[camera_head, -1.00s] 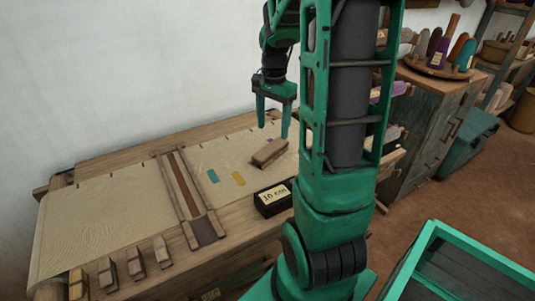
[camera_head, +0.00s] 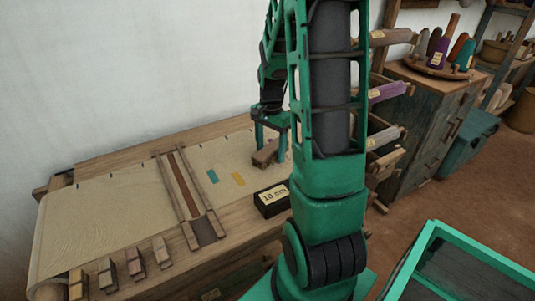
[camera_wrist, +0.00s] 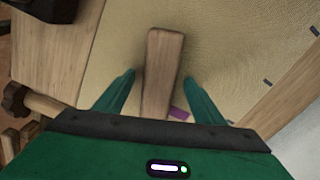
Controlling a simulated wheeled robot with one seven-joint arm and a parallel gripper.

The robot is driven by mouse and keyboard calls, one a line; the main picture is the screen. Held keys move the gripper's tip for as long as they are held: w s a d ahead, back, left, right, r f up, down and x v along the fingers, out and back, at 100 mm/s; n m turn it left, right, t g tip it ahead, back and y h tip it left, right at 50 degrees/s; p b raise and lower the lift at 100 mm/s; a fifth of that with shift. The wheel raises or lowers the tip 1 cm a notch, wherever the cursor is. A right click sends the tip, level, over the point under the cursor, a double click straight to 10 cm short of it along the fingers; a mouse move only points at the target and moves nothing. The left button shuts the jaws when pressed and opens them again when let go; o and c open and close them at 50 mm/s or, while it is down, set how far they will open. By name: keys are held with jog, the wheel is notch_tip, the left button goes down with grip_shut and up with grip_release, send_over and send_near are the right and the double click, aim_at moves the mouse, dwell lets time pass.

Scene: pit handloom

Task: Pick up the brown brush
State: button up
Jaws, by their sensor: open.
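The brown brush (camera_head: 264,155) lies on the cloth on the loom table. In the wrist view the brush (camera_wrist: 162,75) shows as a wooden block running lengthwise away from me, between my two green fingers. My gripper (camera_head: 270,142) is over the brush with its fingers pointing down. In the wrist view my gripper (camera_wrist: 158,80) is open, with one finger on each side of the brush and a gap on both sides. I cannot tell whether the fingertips reach down to the cloth.
A black box labelled "10 cm" (camera_head: 272,198) stands at the table's front edge, near the brush. Teal (camera_head: 213,176) and yellow (camera_head: 238,179) patches are left of it. A wooden frame (camera_head: 190,198) crosses the cloth. Several small blocks (camera_head: 135,263) line the front left edge.

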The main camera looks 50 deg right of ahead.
jog(key=c, duration=1.2)
jog(key=shift+r, duration=0.15)
